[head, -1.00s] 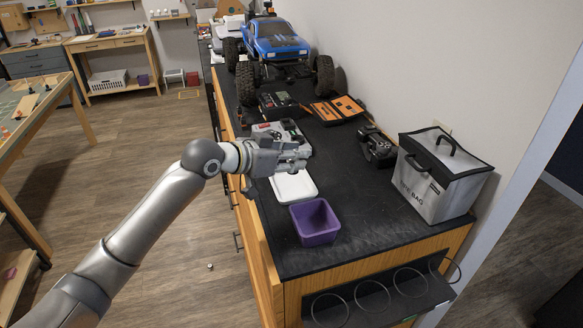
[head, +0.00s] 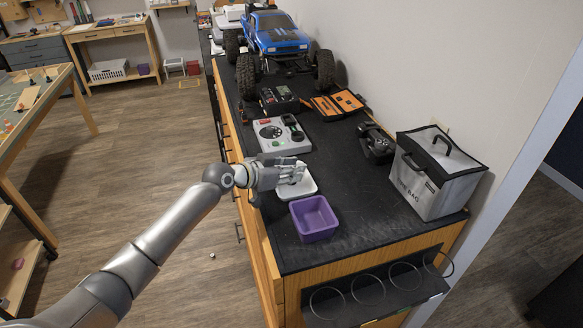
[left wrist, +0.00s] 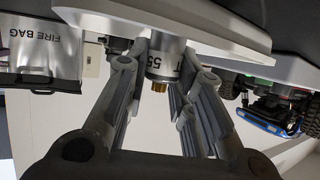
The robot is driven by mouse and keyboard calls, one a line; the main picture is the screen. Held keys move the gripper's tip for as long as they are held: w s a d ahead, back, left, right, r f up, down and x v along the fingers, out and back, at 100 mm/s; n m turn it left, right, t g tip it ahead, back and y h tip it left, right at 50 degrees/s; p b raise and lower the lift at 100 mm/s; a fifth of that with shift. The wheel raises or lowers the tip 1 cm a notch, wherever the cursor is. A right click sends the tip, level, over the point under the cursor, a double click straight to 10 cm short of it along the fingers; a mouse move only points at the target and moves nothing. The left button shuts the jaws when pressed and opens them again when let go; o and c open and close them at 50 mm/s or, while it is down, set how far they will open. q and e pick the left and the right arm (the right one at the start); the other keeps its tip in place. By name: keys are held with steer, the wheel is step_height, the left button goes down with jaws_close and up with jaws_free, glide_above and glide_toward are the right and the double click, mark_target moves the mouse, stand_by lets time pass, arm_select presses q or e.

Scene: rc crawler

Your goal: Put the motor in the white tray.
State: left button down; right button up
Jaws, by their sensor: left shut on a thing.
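The white tray (head: 305,189) lies on the black counter, behind the purple bin. My left gripper (head: 290,173) is over the tray and hides part of it. In the left wrist view, which is upside down, the motor (left wrist: 166,57) is a silver cylinder with dark lettering and a brass-coloured tip. My left gripper (left wrist: 160,68) is shut on it there. The tray's pale edge (left wrist: 235,40) fills the top of that view, right by the motor's far end. I cannot tell whether motor and tray touch. The head view does not show the motor clearly.
A purple bin (head: 314,219) stands in front of the tray. A grey control box (head: 280,134) is behind it. A black handheld device (head: 377,144) and a fire bag (head: 437,172) are to the right. A blue crawler (head: 277,42) stands at the back.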

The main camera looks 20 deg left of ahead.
arm_select(q)
steer(key=shift+f, duration=0.2)
steer(key=c, duration=1.3)
jaws_free()
steer(key=shift+o, duration=0.2)
steer(key=shift+r, duration=0.2)
steer(key=b+v, duration=0.3)
steer(key=v, duration=0.8)
steer(key=shift+s+a+f, duration=0.1)
steer(key=shift+s+a+r, duration=0.15)
steer(key=shift+s+r, duration=0.1)
steer(key=shift+r, duration=0.05)
